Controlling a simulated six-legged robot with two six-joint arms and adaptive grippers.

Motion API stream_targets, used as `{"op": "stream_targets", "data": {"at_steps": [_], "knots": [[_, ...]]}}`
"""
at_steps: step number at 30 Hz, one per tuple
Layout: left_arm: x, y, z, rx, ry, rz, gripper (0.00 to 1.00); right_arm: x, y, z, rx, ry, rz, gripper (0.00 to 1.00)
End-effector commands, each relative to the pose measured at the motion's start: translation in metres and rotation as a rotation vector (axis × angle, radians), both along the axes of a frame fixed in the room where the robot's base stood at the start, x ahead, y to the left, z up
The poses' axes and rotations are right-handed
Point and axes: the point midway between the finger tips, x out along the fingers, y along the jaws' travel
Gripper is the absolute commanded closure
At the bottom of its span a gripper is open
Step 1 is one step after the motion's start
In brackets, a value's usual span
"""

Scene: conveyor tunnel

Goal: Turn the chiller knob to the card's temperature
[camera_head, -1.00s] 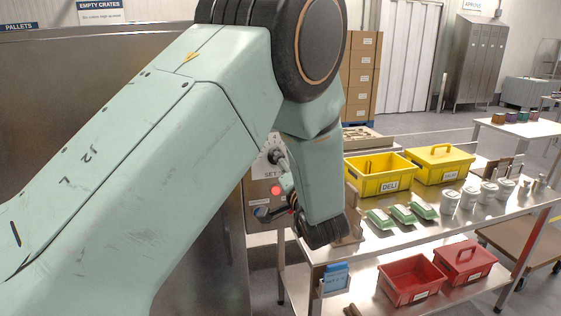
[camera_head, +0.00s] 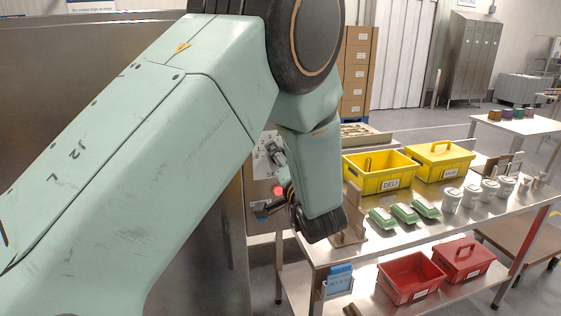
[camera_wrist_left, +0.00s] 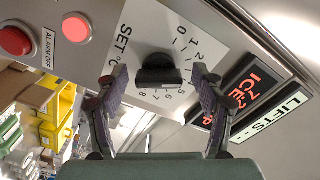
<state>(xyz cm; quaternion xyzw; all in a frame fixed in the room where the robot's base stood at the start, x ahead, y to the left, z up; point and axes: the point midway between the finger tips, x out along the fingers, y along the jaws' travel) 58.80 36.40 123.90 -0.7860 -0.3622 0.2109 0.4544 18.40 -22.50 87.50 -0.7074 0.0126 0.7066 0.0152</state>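The black chiller knob (camera_wrist_left: 158,70) sits on a white dial plate (camera_wrist_left: 140,30) marked "SET °C", with numbers around it, in the left wrist view. My left gripper (camera_wrist_left: 159,82) is open, one finger on each side of the knob; I cannot tell whether they touch it. In the head view the left gripper (camera_head: 275,155) is small and partly hidden by my arm, in front of the panel. No temperature card is readable. My right gripper is not in view.
Two red round parts (camera_wrist_left: 76,27) and an "ALARM OFF" label sit beside the dial. A steel table (camera_head: 400,238) at the right holds yellow totes (camera_head: 380,172), green packs and white tubs. Red totes (camera_head: 408,278) are below.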

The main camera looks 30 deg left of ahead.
Motion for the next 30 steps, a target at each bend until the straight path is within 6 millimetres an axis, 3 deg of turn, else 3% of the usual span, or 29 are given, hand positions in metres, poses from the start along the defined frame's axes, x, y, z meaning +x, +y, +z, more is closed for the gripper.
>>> {"op": "stream_targets", "data": {"at_steps": [18,30], "knots": [[0.0006,0.0024,-0.0009,-0.002,0.002,0.002,0.84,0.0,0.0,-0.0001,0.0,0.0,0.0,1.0],[0.0004,0.0025,-0.0018,-0.147,-0.168,0.003,0.85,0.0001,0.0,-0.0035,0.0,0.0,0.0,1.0]]}}
